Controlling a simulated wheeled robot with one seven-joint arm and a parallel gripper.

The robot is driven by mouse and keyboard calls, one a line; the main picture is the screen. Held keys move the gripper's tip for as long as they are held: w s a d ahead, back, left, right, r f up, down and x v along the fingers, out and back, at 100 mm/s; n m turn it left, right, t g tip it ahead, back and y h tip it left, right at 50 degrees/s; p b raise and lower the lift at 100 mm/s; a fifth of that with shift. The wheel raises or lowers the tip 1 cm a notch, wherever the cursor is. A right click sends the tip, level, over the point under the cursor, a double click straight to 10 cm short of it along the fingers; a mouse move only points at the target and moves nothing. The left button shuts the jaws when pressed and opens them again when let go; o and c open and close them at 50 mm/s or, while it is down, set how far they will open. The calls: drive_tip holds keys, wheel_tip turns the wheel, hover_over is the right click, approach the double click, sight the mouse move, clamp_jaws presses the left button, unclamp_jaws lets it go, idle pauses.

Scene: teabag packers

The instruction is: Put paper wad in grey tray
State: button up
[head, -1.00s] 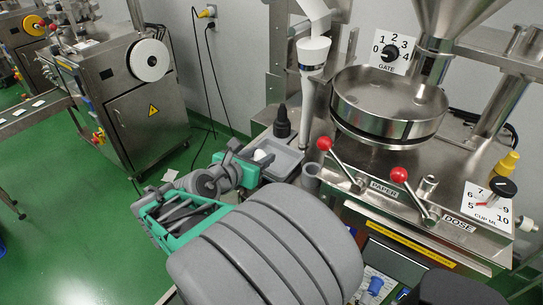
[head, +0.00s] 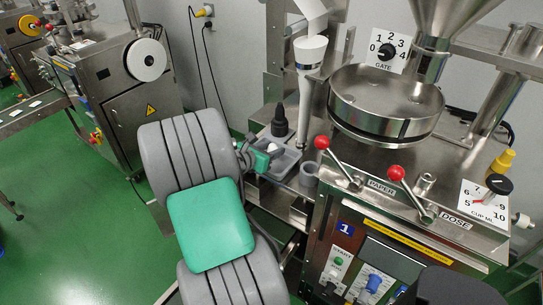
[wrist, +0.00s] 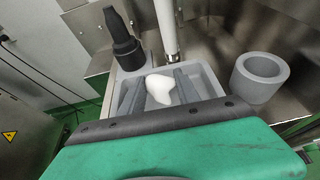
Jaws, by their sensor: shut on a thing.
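The white paper wad (wrist: 160,87) is between the two grey fingers of my gripper (wrist: 155,90) in the wrist view. My gripper is shut on it. The grey tray (wrist: 208,76) lies behind and around the wad in that view, so the wad is over or inside the tray; its exact height is unclear. In the head view the wad (head: 271,148) shows small and pale at my gripper (head: 275,153), over the grey tray (head: 287,166). My arm hides part of the tray there.
A dark bottle-like object (wrist: 122,40) stands at the tray's back left. A grey cup (wrist: 259,77) stands to the right, and a white tube (wrist: 166,28) rises behind. In the head view, the red-knobbed paper lever (head: 322,143) is close on the right.

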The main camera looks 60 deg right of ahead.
drive_tip(key=shift+a+f, duration=0.1)
drive_tip(key=shift+f, duration=1.2)
drive_tip(key=shift+f, duration=0.1)
drive_tip(key=o, duration=1.3)
